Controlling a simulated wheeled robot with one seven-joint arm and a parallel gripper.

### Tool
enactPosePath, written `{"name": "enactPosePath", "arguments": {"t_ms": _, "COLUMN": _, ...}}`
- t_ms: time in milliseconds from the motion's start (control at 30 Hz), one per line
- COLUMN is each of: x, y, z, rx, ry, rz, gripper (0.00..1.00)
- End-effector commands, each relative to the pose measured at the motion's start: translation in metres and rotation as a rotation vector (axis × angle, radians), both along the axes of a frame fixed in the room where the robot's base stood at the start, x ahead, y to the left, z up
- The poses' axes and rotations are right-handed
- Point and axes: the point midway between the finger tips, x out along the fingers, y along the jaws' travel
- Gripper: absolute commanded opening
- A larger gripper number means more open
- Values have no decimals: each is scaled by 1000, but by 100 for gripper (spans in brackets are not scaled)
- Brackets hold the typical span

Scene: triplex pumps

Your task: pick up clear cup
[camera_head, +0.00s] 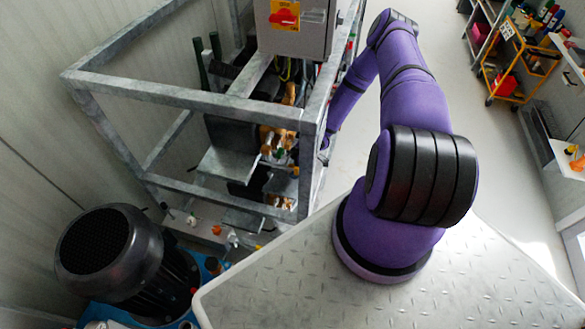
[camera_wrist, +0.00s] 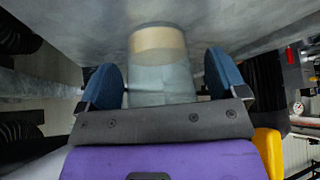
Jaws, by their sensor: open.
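In the wrist view, a clear cup (camera_wrist: 160,85) with a beige band near its far end is between the two blue fingers of my gripper (camera_wrist: 162,65). The fingers stand apart, one on each side of the cup, and a gap shows beside each fingertip. The near end of the cup is partly hidden by the dark palm plate. The far end is close to a grey metal surface (camera_wrist: 245,22); I cannot tell whether it touches. In the head view, the cup and my gripper's fingers are hidden behind the metal frame and my arm.
In the head view, a grey metal frame (camera_head: 190,97) encloses pump parts and carries a box with a red switch (camera_head: 285,15). A dark motor (camera_head: 110,250) stands lower left. A yellow cart (camera_head: 520,60) is upper right. The floor between is clear. Pipes and a gauge (camera_wrist: 298,108) show right in the wrist view.

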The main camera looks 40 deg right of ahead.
Motion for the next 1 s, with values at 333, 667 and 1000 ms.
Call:
{"name": "enactPosePath", "arguments": {"t_ms": 333, "x": 2, "y": 2, "z": -6, "rx": -1, "ry": 0, "rz": -1, "gripper": 91}}
{"name": "enactPosePath", "arguments": {"t_ms": 667, "x": 2, "y": 3, "z": -5, "rx": -1, "ry": 0, "rz": -1, "gripper": 33}}
{"name": "enactPosePath", "arguments": {"t_ms": 1000, "x": 2, "y": 2, "z": -3, "rx": -1, "ry": 0, "rz": -1, "gripper": 32}}
